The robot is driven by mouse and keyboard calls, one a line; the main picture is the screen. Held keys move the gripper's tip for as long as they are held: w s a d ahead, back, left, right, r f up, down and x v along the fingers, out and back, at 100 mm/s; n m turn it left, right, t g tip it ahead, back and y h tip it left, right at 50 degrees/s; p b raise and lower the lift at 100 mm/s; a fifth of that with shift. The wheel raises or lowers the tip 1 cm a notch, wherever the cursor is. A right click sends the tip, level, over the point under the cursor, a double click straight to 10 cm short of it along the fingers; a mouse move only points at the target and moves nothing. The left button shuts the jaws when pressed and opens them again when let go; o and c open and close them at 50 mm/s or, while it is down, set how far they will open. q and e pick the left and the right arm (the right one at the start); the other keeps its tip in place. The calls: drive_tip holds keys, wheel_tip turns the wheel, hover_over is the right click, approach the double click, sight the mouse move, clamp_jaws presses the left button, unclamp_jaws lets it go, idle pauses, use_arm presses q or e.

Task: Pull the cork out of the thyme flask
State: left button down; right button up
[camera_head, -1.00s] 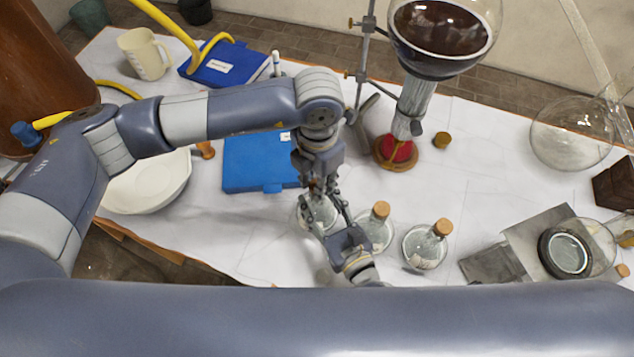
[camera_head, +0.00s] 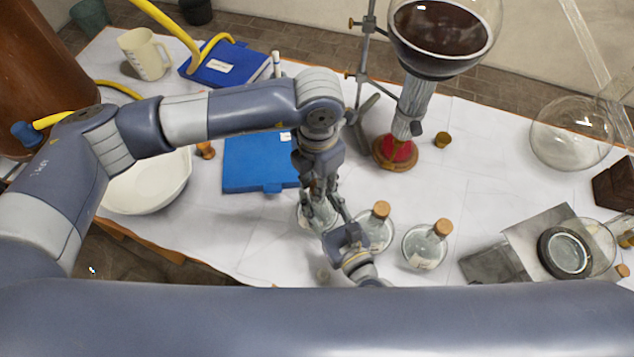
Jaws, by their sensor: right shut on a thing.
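A round glass flask (camera_head: 309,218) stands on the white-covered table beneath both grippers. Its neck and top are hidden, so I cannot see its cork or read a label. My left gripper (camera_head: 318,190) points down over the flask's top; its fingers overlap other parts, and I cannot tell whether they are open or shut. My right gripper (camera_head: 330,206) reaches in from below right and is shut on the flask, near its neck. Two similar flasks with corks, the middle one (camera_head: 379,236) and the right one (camera_head: 426,247), stand to the right.
A blue book (camera_head: 258,165) and a white bowl (camera_head: 150,190) lie left. A stand with a large dark-filled vessel (camera_head: 440,35) rises behind. A metal plate with a round lens (camera_head: 567,253) is at right. The table between the burner (camera_head: 396,152) and glass globe (camera_head: 571,134) is mostly clear.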

use_arm(q)
drive_tip(key=shift+r, duration=0.45)
use_arm(e)
drive_tip(key=shift+s+f, duration=0.25)
drive_tip(key=shift+f, duration=0.3)
use_arm(q)
drive_tip(key=shift+r, duration=1.8)
use_arm(e)
drive_tip(key=o, duration=1)
drive_tip(key=shift+w+r, duration=0.1)
drive_tip(key=shift+r, duration=0.05)
drive_tip(key=shift+d, duration=0.1)
